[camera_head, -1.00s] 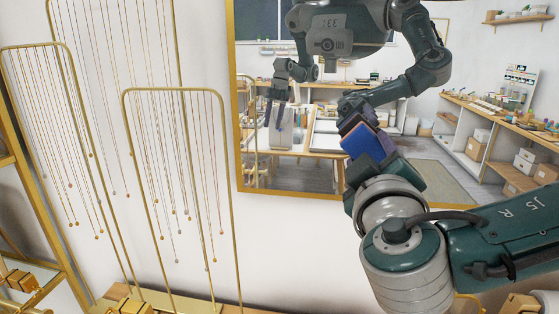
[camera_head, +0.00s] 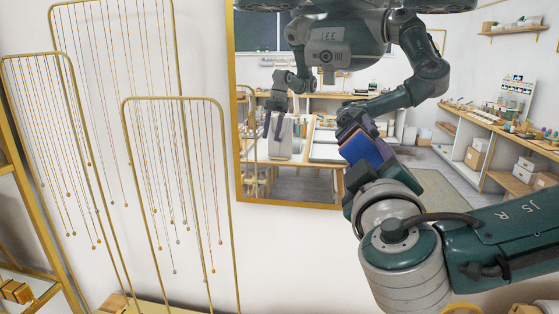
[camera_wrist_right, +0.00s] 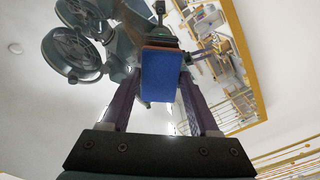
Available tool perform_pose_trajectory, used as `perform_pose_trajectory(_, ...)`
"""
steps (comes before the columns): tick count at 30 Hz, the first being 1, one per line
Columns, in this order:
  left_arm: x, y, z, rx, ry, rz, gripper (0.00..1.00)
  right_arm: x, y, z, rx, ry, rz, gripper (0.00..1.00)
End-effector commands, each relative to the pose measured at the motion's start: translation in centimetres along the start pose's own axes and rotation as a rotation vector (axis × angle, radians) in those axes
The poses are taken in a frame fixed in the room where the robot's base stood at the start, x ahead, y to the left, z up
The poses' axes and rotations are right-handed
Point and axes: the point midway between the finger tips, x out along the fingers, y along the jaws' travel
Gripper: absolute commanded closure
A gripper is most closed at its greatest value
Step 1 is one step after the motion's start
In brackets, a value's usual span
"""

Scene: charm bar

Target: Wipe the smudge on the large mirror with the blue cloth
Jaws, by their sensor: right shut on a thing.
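The large mirror (camera_head: 300,183) with its gold frame hangs on the wall in the head view. It reflects the room and my own body. My right gripper (camera_head: 362,142) is shut on the blue cloth (camera_head: 367,150), a flat blue pad, in front of the mirror's lower middle. I cannot make out the smudge. My left gripper shows only as a reflection, with two fingers hanging down.
Gold necklace stands (camera_head: 174,98) with hanging chains stand left of the mirror against the white wall. A gold-edged shelf (camera_head: 30,225) is at the far left. The shelves, boxes and tables inside the frame are reflections.

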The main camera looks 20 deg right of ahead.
Motion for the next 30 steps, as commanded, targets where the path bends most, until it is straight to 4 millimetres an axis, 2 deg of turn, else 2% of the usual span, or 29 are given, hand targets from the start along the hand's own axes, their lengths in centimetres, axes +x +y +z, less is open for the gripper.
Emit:
perform_pose_trajectory(23,0.8,0.2,0.2,-0.007,0.002,0.006,0.50,1.4,0.1,0.1,0.000,0.000,0.000,0.83)
perform_pose_trajectory(30,0.3,0.1,0.1,-0.001,0.001,0.001,0.50,1.3,1.5,1.6,-0.002,-0.002,0.000,0.83)
